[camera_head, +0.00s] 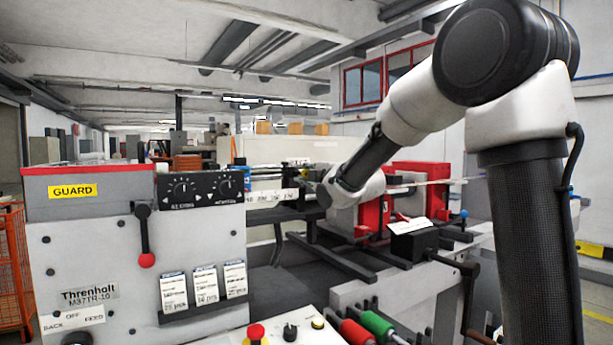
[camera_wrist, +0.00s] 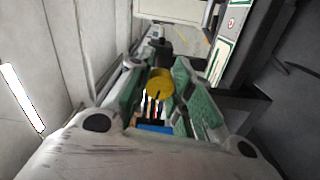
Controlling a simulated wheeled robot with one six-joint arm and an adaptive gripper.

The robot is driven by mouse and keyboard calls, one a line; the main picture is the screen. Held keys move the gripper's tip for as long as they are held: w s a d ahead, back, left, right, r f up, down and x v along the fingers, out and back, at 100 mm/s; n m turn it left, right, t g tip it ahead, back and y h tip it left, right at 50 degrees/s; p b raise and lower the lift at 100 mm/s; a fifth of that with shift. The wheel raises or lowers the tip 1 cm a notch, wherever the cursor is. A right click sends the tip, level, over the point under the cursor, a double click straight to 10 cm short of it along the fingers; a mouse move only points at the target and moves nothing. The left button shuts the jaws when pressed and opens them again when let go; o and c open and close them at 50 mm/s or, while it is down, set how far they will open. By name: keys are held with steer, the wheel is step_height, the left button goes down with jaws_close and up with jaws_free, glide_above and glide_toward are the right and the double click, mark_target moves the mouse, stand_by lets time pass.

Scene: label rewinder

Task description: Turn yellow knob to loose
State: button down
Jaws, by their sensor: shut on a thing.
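The yellow knob (camera_wrist: 158,82) shows in the wrist view as a round yellow face. It sits between the green finger pads of my gripper (camera_wrist: 161,86), which is shut on it. Dark and orange parts show just below the knob, and a blue part lies lower between the fingers. In the head view my arm reaches from the right to the machine's middle. There the knob cannot be made out, and the fingertips are too small to tell apart. No marking for loose or tight can be read.
A grey control panel (camera_head: 130,255) with a red-tipped lever (camera_head: 146,236) stands at the left. A red-and-grey unit (camera_head: 372,215) is close by my wrist. A black box with a white tag (camera_head: 413,240) and red and green rollers (camera_head: 376,323) lie nearer.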

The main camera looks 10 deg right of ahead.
steer(key=shift+n, duration=0.8)
steer(key=c, duration=1.2)
jaws_free()
steer(key=shift+c, duration=0.2)
steer(key=shift+s+f, duration=0.1)
steer(key=v, duration=0.8)
